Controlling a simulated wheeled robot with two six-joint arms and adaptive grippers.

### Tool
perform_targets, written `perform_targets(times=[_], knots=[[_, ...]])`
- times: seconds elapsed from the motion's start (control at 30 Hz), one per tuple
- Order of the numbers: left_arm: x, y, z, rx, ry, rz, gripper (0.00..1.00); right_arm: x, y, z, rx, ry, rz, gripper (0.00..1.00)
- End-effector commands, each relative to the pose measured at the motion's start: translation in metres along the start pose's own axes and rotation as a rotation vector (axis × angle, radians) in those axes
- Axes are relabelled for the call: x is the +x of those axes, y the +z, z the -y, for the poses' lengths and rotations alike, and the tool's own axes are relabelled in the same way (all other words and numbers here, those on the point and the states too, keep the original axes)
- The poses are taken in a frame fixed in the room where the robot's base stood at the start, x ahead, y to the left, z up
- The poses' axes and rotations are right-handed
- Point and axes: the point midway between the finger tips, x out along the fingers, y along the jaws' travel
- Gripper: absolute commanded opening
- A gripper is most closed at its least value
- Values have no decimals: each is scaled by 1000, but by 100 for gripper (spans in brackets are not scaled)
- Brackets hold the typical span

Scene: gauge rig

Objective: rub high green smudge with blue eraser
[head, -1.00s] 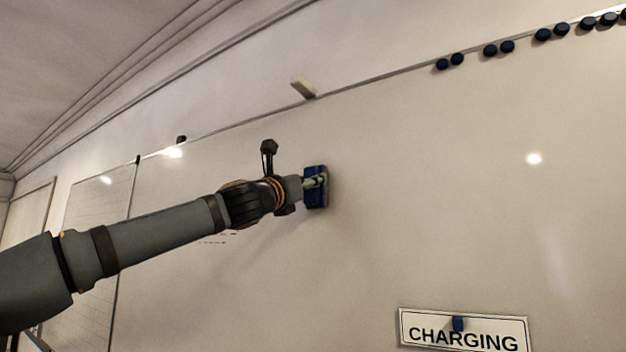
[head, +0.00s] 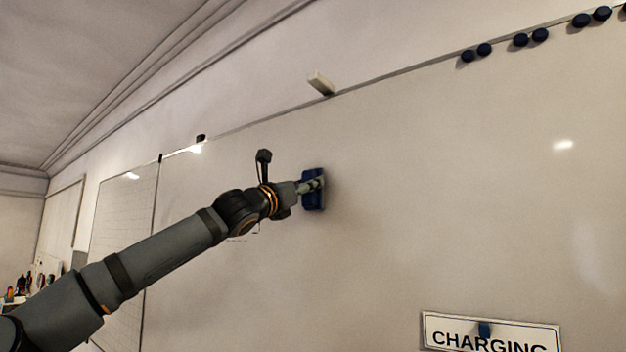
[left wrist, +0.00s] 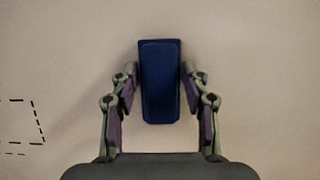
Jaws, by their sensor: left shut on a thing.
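The blue eraser (head: 311,190) is at the whiteboard (head: 420,200), upright, left of the picture's middle in the head view. My left gripper (head: 318,184) is shut on it. In the left wrist view the eraser (left wrist: 160,82) stands between the two fingers of my left gripper (left wrist: 160,90). Whether its face touches the board or is slightly apart, I cannot tell. No green smudge shows in either view; the eraser and arm hide part of the board. My right gripper is not in view.
A CHARGING sign (head: 490,334) hangs at lower right. Several dark round magnets (head: 530,38) line the top edge, and a pale block (head: 321,83) sits there too. Dashed black marks (left wrist: 22,120) show left of the eraser in the wrist view. The board's middle right is bare.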

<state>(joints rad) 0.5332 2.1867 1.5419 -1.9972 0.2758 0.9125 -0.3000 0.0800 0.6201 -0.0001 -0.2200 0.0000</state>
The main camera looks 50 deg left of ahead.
Motion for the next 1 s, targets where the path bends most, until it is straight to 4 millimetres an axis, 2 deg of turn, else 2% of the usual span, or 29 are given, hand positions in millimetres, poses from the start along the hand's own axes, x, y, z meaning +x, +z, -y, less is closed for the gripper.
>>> perform_targets(times=[0.23,0.57,0.87,1.0], knots=[[0,0,-6,0,1,0,21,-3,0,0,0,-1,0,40],[0,1,-35,-3,1,0,21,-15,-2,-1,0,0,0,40],[0,-1,-37,1,0,-1,21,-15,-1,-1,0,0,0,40],[-10,1,-38,0,1,2,21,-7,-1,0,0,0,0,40]])
